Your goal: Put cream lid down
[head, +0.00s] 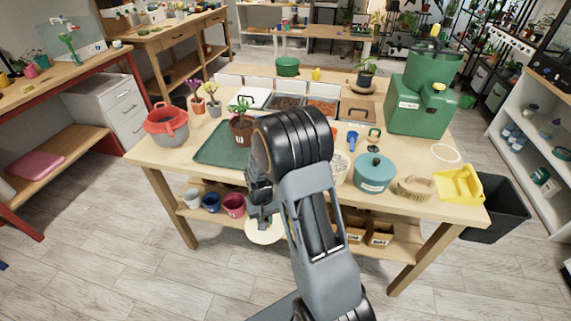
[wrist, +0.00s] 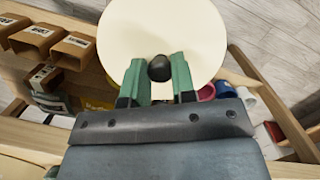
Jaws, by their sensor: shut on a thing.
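The cream lid (wrist: 185,30) is a round pale disc with a dark knob. My gripper (wrist: 159,72) is shut on the lid's dark knob, with one green finger on each side of it. In the head view the lid (head: 263,234) hangs in front of the table's front edge, at about the height of the lower shelf, partly hidden by my gripper (head: 262,212) and arm. The wooden table (head: 160,157) stands just beyond it.
A green tray (head: 212,150) with a potted plant (head: 241,132) is on the table, partly behind my arm. A teal lidded pot (head: 374,173) stands to the right. Cups (head: 211,203) and boxes (head: 380,234) fill the lower shelf. The floor in front is clear.

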